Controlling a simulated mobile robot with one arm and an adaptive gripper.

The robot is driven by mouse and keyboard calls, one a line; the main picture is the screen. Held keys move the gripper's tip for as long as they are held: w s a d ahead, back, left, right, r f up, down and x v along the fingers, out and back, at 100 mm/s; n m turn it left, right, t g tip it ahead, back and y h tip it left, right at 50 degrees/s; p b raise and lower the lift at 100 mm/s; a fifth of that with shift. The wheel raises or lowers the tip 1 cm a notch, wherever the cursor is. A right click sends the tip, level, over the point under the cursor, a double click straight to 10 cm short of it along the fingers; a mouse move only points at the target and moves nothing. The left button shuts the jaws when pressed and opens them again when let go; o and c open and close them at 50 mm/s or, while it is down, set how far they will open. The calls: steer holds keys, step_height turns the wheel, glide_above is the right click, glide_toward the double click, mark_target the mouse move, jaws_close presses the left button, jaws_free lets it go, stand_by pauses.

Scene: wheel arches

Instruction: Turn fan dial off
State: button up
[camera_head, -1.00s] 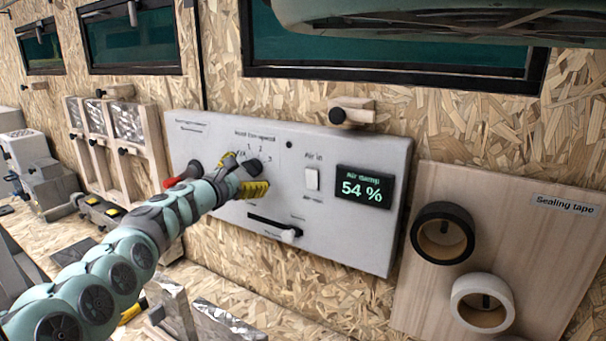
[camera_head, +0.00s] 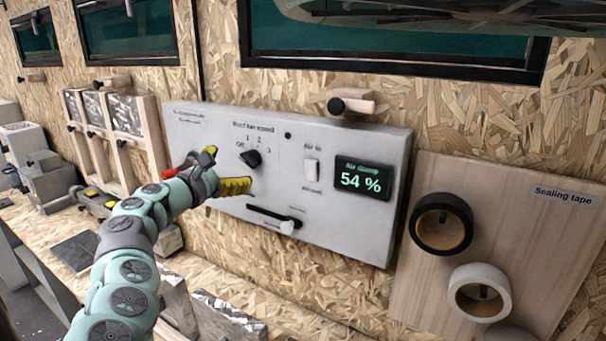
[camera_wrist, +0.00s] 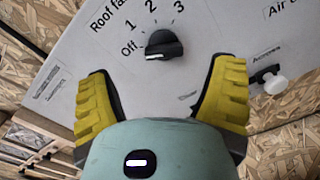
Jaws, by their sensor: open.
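The fan dial (camera_head: 251,159) is a black knob on the pale wall panel, under the roof fan label. In the wrist view the dial (camera_wrist: 164,45) has Off at its left and 1, 2 and 3 around its top. A pale mark on it appears to lie toward the Off side, but its exact setting is hard to tell. My gripper (camera_head: 228,168) is open and empty, to the left of and below the dial in the head view. Its yellow fingers (camera_wrist: 164,68) stand apart in the wrist view, with the dial beyond the gap between them, not touched.
The panel (camera_head: 345,232) also carries a white switch (camera_head: 311,170), a display reading 54 % (camera_head: 362,178) and a slider with a white knob (camera_head: 287,227). A wooden peg (camera_head: 350,104) juts above it. Tape rolls hang on a board (camera_head: 540,240) at right.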

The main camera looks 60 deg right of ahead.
steer(key=shift+s+a+f, duration=0.1)
steer(key=shift+a, duration=0.85)
steer(key=shift+s+a+f, duration=0.1)
steer(key=shift+a+f, duration=0.05)
steer(key=shift+a, duration=0.85)
steer(key=shift+s+a+f, duration=0.1)
steer(key=shift+a, duration=0.85)
